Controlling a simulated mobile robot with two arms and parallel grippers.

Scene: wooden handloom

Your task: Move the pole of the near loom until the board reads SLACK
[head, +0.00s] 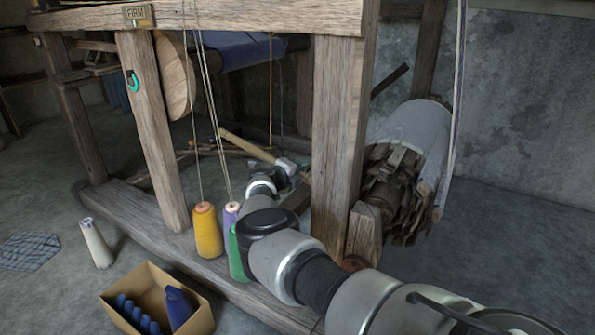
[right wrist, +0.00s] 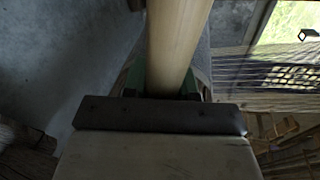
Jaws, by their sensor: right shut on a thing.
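The board (head: 137,12) on the top beam of the near loom (head: 235,15) reads FIRM in the head view. The pale wooden pole (head: 246,146) slants down to the right inside the loom frame, between the front posts. My right gripper (head: 284,166) is at the pole's lower right end and shut on it. In the right wrist view the pole (right wrist: 178,45) runs up from between the jaws (right wrist: 161,88); the fingertips are mostly hidden by the gripper body. My left gripper is not in view.
My right arm passes close to the thick front post (head: 338,140). Yellow (head: 207,232), lilac and green cones stand on the lower beam, with threads above the yellow and lilac ones. A cardboard box (head: 200,322) and a pale cone (head: 96,243) are on the floor. A cloth roll (head: 415,128) is right.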

